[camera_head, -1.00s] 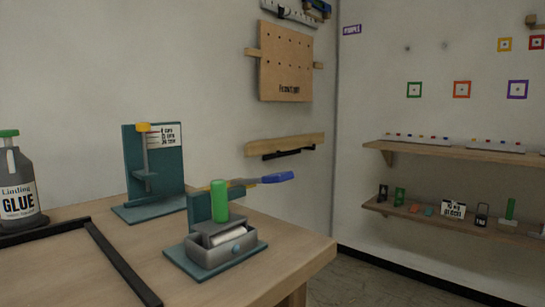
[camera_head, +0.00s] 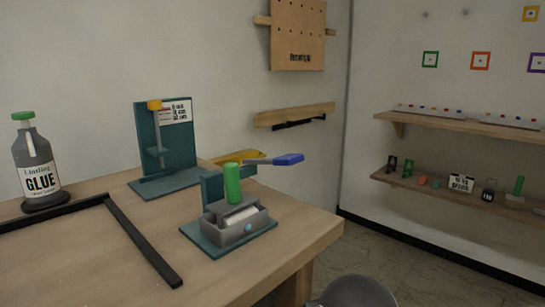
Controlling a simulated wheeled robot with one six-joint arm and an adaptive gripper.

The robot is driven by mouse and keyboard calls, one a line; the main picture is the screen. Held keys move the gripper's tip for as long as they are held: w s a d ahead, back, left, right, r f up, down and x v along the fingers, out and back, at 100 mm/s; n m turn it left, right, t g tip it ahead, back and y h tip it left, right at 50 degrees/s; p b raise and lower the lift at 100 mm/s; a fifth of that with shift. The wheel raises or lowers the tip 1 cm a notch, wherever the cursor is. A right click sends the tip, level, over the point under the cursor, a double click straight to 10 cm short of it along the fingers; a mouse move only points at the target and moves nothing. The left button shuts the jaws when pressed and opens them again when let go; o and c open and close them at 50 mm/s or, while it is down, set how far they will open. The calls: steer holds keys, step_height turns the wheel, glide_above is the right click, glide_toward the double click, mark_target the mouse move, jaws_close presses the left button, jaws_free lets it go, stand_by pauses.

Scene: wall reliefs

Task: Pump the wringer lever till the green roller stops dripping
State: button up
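The wringer (camera_head: 233,228) stands on the table near its right corner, a grey box on a teal base with a teal back plate. The green roller (camera_head: 232,184) stands upright on it, above a white piece in the box. Drips cannot be made out at this size. A lever with a blue handle (camera_head: 288,159) reaches out to the right behind the roller, about level. A yellow piece (camera_head: 240,157) lies along the lever's left part. My gripper is not in view.
A teal press (camera_head: 165,150) with a yellow knob stands behind the wringer. A glue bottle (camera_head: 38,170) and a black frame (camera_head: 142,243) are at the left of the wooden table (camera_head: 110,260). Shelves (camera_head: 470,200) line the right wall. Floor shows between.

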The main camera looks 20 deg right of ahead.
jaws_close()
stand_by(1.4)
